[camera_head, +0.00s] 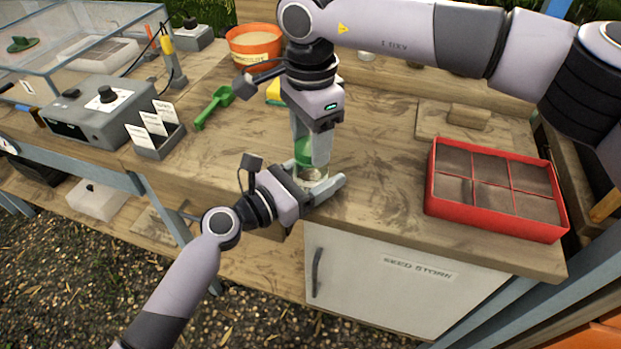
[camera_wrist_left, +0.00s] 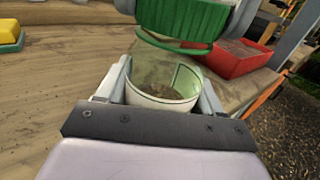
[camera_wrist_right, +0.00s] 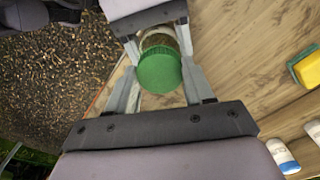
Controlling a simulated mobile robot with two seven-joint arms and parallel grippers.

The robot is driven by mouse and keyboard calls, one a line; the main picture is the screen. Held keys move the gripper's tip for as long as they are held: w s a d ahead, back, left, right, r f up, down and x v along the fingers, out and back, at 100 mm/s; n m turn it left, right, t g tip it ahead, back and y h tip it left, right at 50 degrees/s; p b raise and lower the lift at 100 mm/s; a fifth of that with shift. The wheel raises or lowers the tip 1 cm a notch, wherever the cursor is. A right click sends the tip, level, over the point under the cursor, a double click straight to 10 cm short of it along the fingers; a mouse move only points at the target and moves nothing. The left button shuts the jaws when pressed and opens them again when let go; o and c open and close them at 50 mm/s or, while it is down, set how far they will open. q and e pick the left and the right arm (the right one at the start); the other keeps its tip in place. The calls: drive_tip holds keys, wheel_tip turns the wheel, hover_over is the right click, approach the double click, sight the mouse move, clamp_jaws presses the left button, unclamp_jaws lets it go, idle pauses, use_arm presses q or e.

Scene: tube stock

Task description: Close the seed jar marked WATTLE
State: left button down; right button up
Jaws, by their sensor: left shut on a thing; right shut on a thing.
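A clear glass jar (camera_wrist_left: 160,88) with dark contents stands upright near the bench's front edge. It carries a pale label with a green border, but I cannot read any name. My left gripper (camera_head: 322,187) is shut around the jar's body from the front. A ribbed green lid (camera_wrist_left: 183,18) is just over the jar's mouth, and it also shows in the right wrist view (camera_wrist_right: 160,70). My right gripper (camera_head: 312,150) points down from above and is shut on the lid.
A red tray (camera_head: 495,228) of soil squares lies to the right, by a wooden board (camera_head: 430,122). A green scoop (camera_head: 213,105), a card holder (camera_head: 160,145) and a grey control box (camera_head: 85,118) are to the left. An orange pot (camera_head: 240,52) and yellow sponge (camera_wrist_right: 308,68) are behind.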

drive_tip(key=m, duration=1.8)
drive_tip(key=shift+m, duration=0.4)
drive_tip(key=m, duration=0.5)
drive_tip(key=shift+m, duration=0.4)
drive_tip(key=o, duration=1.2)
drive_tip(key=shift+c, duration=0.2)
drive_tip(key=shift+r, duration=2.2)
